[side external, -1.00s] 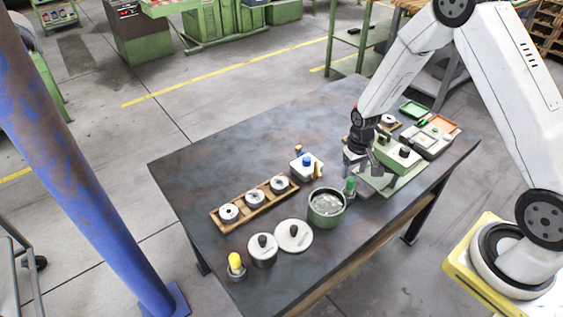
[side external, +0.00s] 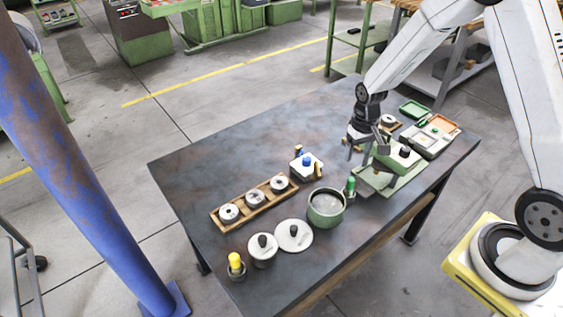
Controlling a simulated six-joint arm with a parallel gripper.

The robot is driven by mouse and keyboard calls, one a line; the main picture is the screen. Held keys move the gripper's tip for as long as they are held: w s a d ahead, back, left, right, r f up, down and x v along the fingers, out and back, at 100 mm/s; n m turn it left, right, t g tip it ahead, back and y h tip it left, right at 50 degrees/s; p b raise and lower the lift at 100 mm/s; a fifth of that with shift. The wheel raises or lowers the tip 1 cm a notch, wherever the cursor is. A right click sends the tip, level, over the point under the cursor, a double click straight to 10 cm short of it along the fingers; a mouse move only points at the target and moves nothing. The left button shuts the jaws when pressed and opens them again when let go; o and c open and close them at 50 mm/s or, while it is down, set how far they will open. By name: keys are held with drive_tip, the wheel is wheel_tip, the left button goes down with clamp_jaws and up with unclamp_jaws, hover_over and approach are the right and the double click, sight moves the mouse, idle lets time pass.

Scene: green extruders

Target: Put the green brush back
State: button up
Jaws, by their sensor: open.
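The green brush (side external: 351,184) stands upright just right of the green pot (side external: 314,214). Its green handle points up, and its lower end seems to sit in a small grey holder, though this is too small to be sure. My gripper (side external: 362,150) is open and empty. It hangs above and behind the brush, apart from it, close to the green press-like device (side external: 378,180).
A wooden tray (side external: 218,218) holds several metal rings. A blue-topped white box (side external: 300,172) sits mid-table. The table's back left (side external: 220,160) is clear.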

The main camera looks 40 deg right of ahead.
idle(0.3)
drive_tip(key=s+a+r+n+t, duration=0.2)
drive_tip(key=s+a+r+n, duration=0.1)
drive_tip(key=s+a+r, duration=0.5)
drive_tip(key=s+r, duration=0.1)
drive_tip(key=s, duration=0.2)
drive_tip(key=shift+s+a+r+t, duration=0.3)
drive_tip(key=shift+s+a, duration=0.1)
